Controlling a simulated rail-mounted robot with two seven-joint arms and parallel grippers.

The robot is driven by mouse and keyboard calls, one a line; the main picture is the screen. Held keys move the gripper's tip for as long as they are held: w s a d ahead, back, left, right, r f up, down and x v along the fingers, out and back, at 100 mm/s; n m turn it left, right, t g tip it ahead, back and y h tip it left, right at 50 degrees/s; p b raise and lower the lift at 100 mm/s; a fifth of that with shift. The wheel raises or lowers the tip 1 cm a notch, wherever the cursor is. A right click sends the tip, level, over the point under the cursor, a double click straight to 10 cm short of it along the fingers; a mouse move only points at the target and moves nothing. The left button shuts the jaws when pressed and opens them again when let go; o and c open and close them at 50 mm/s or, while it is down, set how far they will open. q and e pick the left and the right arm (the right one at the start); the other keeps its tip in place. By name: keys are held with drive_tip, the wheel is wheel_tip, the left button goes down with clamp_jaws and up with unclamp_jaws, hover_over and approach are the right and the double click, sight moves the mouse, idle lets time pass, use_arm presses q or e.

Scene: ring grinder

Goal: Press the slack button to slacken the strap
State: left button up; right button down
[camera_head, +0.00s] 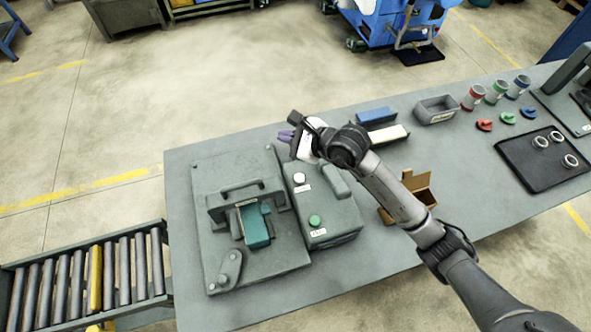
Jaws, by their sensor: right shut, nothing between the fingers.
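A grey control box (332,205) carries a white round button (299,179) near its far end and a green round button (315,221) nearer the front. Each has a small label, too small to read, so I cannot tell which is the slack button. My right gripper (285,136) is shut and empty, with purplish fingers pointing left, beyond the white button and apart from both buttons in the picture. Beside the box is a grey machine (208,240) with a handle and a teal block (255,227). I cannot make out a strap. My left gripper is not in view.
Right of the box are an open brown carton (417,183), a blue block (376,115), a grey bin (436,109), coloured cups (497,92) and a dark tray (530,177) with rings. A roller conveyor (75,275) stands left. The table's front middle is clear.

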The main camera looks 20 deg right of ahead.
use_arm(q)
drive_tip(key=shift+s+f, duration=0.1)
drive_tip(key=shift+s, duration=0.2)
use_arm(e)
wheel_tip(320, 180, down, 5)
drive_tip(key=s+d+n+g+h, duration=0.2)
drive_tip(key=n+g, duration=0.1)
drive_tip(key=shift+s+d+h, duration=0.2)
drive_tip(key=shift+s+h, duration=0.2)
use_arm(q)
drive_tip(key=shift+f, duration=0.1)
use_arm(e)
drive_tip(key=shift+f, duration=0.25)
drive_tip(key=b, duration=0.5)
hover_over(299, 179)
wheel_tip(299, 179, down, 8)
drive_tip(key=shift+r, duration=0.2)
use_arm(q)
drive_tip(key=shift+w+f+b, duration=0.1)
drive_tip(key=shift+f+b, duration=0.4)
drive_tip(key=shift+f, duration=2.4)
use_arm(e)
drive_tip(key=shift+f, duration=0.4)
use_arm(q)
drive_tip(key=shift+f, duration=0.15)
use_arm(e)
drive_tip(key=shift+f, duration=0.2)
